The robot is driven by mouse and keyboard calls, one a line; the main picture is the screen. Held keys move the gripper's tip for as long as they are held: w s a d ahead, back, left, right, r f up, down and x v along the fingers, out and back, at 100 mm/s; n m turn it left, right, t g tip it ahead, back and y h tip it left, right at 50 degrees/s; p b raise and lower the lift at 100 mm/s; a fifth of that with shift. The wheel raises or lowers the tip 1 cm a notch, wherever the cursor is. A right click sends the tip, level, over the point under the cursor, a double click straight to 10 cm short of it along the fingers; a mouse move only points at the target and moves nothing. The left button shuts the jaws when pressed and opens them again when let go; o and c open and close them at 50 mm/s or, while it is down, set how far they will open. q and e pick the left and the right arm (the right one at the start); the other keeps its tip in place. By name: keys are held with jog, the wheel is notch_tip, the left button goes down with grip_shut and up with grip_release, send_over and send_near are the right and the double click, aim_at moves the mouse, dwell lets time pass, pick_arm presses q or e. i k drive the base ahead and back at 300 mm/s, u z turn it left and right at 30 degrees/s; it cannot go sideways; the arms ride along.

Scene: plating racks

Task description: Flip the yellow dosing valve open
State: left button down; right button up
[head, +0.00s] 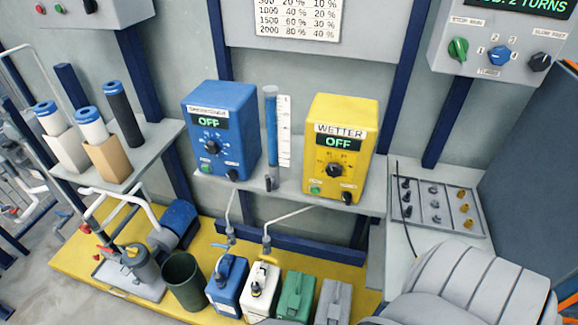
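A yellow dosing box (343,145) labelled WETTER stands on the wall shelf, its display reading OFF. It has a large black knob (334,170) in the middle, a green button (315,190) at lower left and a small dark control (347,197) at lower right. A blue box (221,130), also reading OFF, stands to the left. A clear tube of blue liquid (271,130) with a dark fitting (271,183) at its foot is between them. Neither gripper shows.
A dark bucket (183,282) and pump are on the yellow platform (75,258). A tray of fittings (437,210) lies right. A large grey ribbed shape fills the lower right.

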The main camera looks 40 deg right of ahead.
aim_at(268, 259)
jog(key=z, duration=0.05)
jog(key=k, duration=0.5)
jog(key=z, duration=1.85)
jog(key=i, duration=0.5)
